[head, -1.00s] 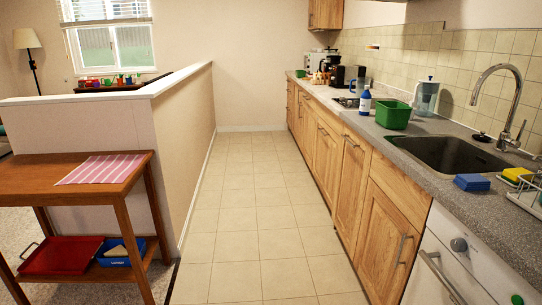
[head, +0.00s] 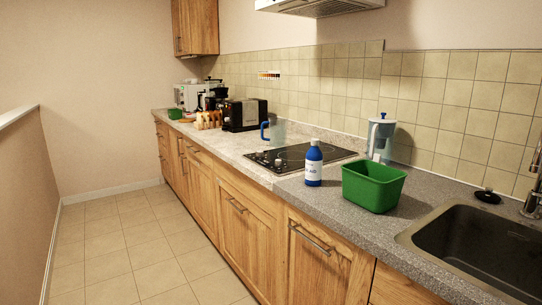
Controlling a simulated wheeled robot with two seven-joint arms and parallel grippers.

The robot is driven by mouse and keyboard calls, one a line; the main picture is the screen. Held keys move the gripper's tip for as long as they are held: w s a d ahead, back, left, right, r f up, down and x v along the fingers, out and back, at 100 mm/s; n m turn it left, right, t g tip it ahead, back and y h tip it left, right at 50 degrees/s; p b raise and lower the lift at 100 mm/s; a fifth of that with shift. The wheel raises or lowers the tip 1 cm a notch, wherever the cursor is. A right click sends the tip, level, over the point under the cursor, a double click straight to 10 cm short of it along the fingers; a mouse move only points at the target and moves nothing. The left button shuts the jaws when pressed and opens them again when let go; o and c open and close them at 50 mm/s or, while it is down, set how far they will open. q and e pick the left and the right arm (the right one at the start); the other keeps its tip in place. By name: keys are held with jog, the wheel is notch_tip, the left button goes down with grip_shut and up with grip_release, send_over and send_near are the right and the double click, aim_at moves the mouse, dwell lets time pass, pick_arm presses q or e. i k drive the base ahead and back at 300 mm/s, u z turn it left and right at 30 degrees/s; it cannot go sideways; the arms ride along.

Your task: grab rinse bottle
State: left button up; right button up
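A small bottle (head: 313,165) with a blue body, a white label and a white cap stands upright on the grey counter, just left of the green tub; its label is too small to read, and it fits the rinse bottle. Neither of my grippers shows in the head view.
A green tub (head: 373,187) stands close to the bottle's right. The black hob (head: 300,157) lies behind it, and a water filter jug (head: 381,138) stands near the wall. The sink (head: 480,245) is at the right. The tiled floor (head: 140,250) at left is clear.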

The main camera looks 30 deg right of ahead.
aim_at(314, 161)
jog(key=i, duration=2.1)
jog(key=z, duration=1.85)
